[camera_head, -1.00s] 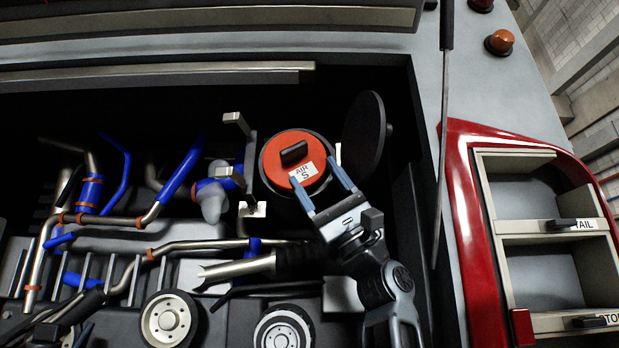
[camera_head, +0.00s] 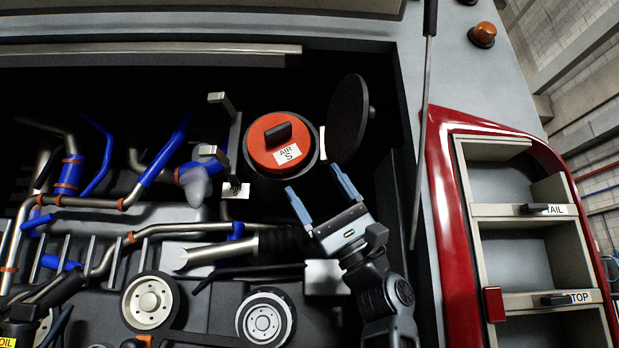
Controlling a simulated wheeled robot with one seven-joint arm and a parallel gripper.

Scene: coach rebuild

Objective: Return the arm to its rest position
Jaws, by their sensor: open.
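My gripper (camera_head: 320,198) is open and empty, its two blue fingers spread and pointing up and to the left. It is in front of the engine bay, below and to the right of a black canister with a red-orange cap (camera_head: 277,141). The cap has a black handle bar and a label reading "AIR S". The fingertips appear apart from the cap. My arm runs down from the gripper to the lower edge of the view.
A round black lid (camera_head: 347,118) stands open right of the canister. Blue and metal pipes (camera_head: 165,157) and pulleys (camera_head: 151,302) fill the bay's left. A red-framed shelf unit (camera_head: 455,230) stands at the right, with labels "TAIL" and "TOP". A grey post (camera_head: 422,130) rises between.

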